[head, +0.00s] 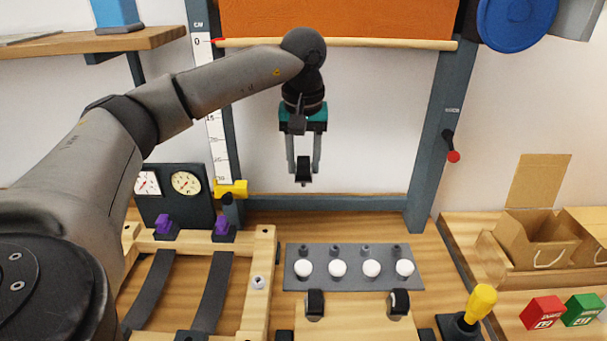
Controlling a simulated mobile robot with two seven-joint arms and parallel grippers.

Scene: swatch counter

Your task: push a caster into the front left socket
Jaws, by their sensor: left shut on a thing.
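My left gripper (303,172) hangs down in the middle of the head view, its fingers shut on a small black caster (304,168). It holds the caster in the air, well above the counter. Below it, near the bottom edge, lies a pale wooden piece (356,322). A black caster stands at its far left corner (315,304) and another at its far right corner (399,304). The near part of the wooden piece is cut off by the picture's edge, so the front left socket does not show. My right gripper is out of view.
A grey strip (297,281) with several white knobs lies behind the wooden piece. A wooden frame (262,283) with dark straps stands left. A yellow-handled tool (481,302), red box (543,313) and green box (583,310) are at right. A dark upright frame (433,150) rises behind.

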